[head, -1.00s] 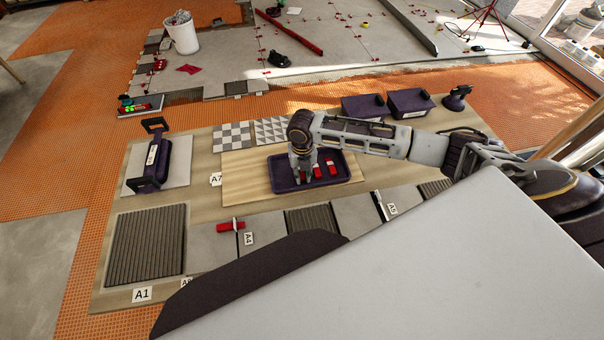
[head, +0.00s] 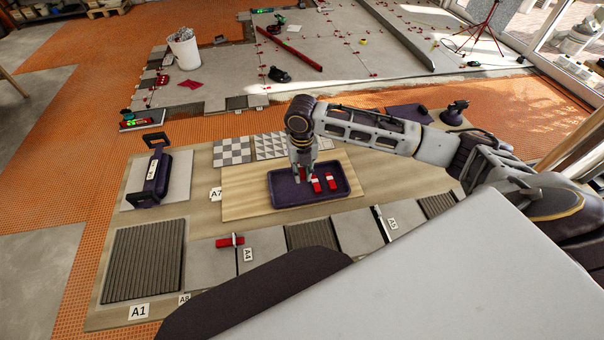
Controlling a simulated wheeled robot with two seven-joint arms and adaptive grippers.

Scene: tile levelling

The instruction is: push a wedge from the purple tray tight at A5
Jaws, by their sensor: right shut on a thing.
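The A5 label (head: 392,223) lies in the front tile row at the right. A thin white clip (head: 381,220) stands in the joint beside it, with no red wedge visible in it. My left gripper is out of view.
A red wedge (head: 230,241) sits at a clip near the A4 label (head: 248,255). A purple-handled tool (head: 156,173) stands at the left. My own pale body covers the lower right.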

